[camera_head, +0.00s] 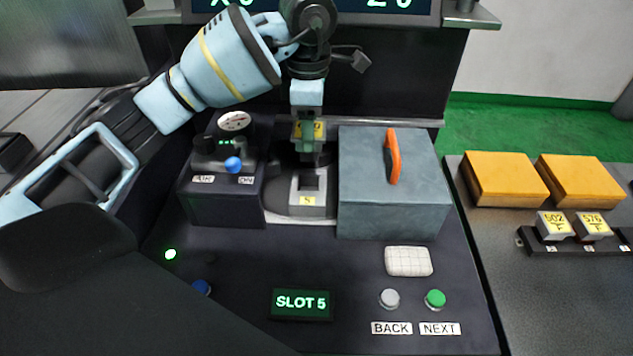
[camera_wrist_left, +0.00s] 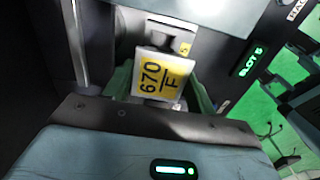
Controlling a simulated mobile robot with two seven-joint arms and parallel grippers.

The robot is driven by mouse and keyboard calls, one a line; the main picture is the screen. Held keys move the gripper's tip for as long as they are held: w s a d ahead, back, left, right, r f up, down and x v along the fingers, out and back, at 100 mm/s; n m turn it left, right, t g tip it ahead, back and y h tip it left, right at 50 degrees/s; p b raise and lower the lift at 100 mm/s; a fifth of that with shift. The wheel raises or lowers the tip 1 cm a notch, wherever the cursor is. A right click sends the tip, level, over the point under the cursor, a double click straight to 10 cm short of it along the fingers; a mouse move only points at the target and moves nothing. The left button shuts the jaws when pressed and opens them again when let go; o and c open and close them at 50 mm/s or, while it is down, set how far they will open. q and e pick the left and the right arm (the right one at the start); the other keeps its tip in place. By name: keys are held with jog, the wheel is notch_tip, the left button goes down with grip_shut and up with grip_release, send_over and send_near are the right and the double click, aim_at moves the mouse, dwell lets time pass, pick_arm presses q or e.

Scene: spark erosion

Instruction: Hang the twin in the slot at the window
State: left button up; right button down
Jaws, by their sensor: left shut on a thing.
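My left gripper (camera_head: 308,150) is shut on a block with a yellow label (camera_head: 316,129) and holds it over a grey holder (camera_head: 312,211) with a dark square opening and a yellow tag. In the left wrist view the held block (camera_wrist_left: 162,76) reads "670 F" and sits between the green fingers of my left gripper (camera_wrist_left: 160,92). Behind it a yellow "5" tag (camera_wrist_left: 185,48) shows. The small window (camera_head: 301,304) reads "SLOT 5", and it also shows in the wrist view (camera_wrist_left: 250,62). The block's lower end is hidden by the fingers in the head view. My right gripper is not in view.
A grey box (camera_head: 365,190) with an orange handle stands close right of the holder. A dark gauge box (camera_head: 225,190) stands left. Labelled blocks 502 (camera_head: 555,226) and 576 (camera_head: 593,226) sit on a black rail at right, before two yellow boxes (camera_head: 505,178).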

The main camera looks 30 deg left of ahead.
pick_arm(q)
jog(key=shift+s+f, duration=0.1)
jog(key=shift+s, duration=0.05)
jog(key=shift+f, duration=4.8)
jog(key=shift+f, duration=0.15)
jog(key=o, duration=1.2)
notch_tip(320, 180, up, 12)
jog(key=shift+r, duration=0.1)
